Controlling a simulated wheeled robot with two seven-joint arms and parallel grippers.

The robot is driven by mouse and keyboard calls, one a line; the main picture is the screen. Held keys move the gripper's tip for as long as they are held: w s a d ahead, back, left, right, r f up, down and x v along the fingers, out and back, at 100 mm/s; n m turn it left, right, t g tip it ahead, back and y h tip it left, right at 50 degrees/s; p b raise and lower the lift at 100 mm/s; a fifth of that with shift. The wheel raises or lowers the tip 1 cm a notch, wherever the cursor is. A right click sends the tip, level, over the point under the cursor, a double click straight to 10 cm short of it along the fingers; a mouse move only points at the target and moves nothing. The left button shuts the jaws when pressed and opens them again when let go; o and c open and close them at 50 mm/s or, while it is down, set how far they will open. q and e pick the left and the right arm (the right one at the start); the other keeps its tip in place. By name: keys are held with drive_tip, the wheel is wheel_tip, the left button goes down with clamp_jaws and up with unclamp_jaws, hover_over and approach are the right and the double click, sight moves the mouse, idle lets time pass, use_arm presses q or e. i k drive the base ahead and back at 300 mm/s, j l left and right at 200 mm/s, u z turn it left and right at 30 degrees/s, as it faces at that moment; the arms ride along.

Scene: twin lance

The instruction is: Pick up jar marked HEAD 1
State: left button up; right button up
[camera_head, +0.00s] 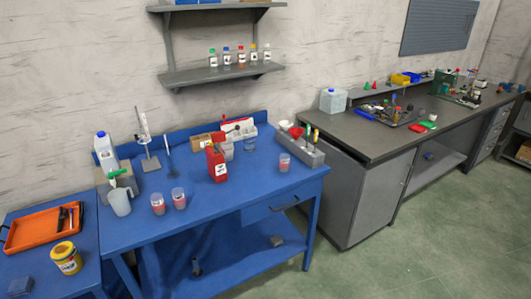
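Three small clear jars with reddish contents and pale markings stand on the blue workbench (235,208). Two are side by side near the front left: the left jar (158,204) and the right jar (179,199). The third jar (285,162) stands apart, near the right end of the bench. Their lettering is too small to read, so I cannot tell which is HEAD 1. A yellow jar with a white label (67,259) stands on the lower blue table at the left. Neither of my grippers is in view.
A red can (216,164) stands mid-bench. A pale jug (120,202) is left of the paired jars. A grey caddy (304,151) is behind the third jar. An orange tray (32,231) lies at far left. The bench front between the jars is clear.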

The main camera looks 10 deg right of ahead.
sight(284, 163)
drive_tip(key=i+l, duration=0.1)
drive_tip(key=l, duration=0.3)
drive_tip(key=i+l, duration=0.1)
drive_tip(key=l, duration=0.75)
drive_tip(key=i+l, duration=0.15)
drive_tip(key=l, duration=0.25)
drive_tip(key=u, duration=0.05)
